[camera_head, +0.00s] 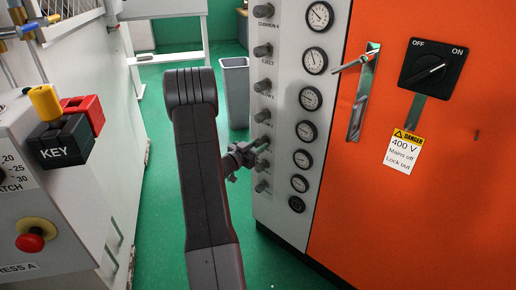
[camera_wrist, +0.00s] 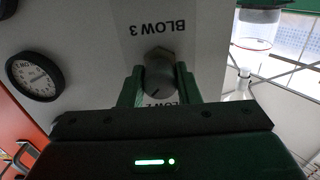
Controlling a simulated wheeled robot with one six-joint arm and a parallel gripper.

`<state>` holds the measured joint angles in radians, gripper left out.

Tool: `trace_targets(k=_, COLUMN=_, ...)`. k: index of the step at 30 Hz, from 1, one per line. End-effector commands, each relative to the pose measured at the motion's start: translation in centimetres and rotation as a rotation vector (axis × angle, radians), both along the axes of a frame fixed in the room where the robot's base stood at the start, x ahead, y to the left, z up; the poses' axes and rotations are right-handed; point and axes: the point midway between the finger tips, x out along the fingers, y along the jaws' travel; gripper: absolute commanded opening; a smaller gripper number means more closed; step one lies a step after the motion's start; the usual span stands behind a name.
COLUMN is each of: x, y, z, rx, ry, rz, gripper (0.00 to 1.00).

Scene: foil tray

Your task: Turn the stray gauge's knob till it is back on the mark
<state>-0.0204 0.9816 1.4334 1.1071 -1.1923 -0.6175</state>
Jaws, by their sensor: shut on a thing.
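My gripper (camera_head: 246,154) is shut on a grey round control knob (camera_wrist: 159,72) on the white gauge panel (camera_head: 283,130). In the wrist view, which is upside down, its two green fingers (camera_wrist: 160,88) stand on either side of the knob. A "BLOW 3" label shows beside the knob; a second label is mostly hidden by my gripper. A round black-rimmed gauge (camera_wrist: 35,78) with a white dial sits left of the knob. In the head view, several gauges (camera_head: 310,98) run down the panel beside a column of knobs (camera_head: 264,85). Their needles are too small to compare surely.
An orange cabinet (camera_head: 430,200) with an OFF/ON switch (camera_head: 432,66) and a protruding handle (camera_head: 360,90) stands right of the panel. A white machine with a KEY block (camera_head: 62,146) and red button (camera_head: 31,241) is at left. A grey bin (camera_head: 235,90) stands behind on green floor.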

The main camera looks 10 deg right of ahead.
Motion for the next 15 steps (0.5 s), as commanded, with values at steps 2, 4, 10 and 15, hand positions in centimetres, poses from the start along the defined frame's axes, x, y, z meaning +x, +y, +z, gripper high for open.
trace_targets(k=2, x=-0.01, y=0.01, z=-0.35, rx=0.03, ry=-0.043, rz=0.0, gripper=0.07)
trace_targets(k=4, x=-0.01, y=0.01, z=-0.37, rx=0.061, ry=-0.088, rz=0.0, gripper=0.07)
trace_targets(k=10, x=-0.01, y=0.01, z=-0.37, rx=0.154, ry=-0.222, rz=0.0, gripper=0.07)
trace_targets(k=15, x=-0.01, y=0.02, z=-0.35, rx=0.225, ry=-0.324, rz=0.0, gripper=0.07)
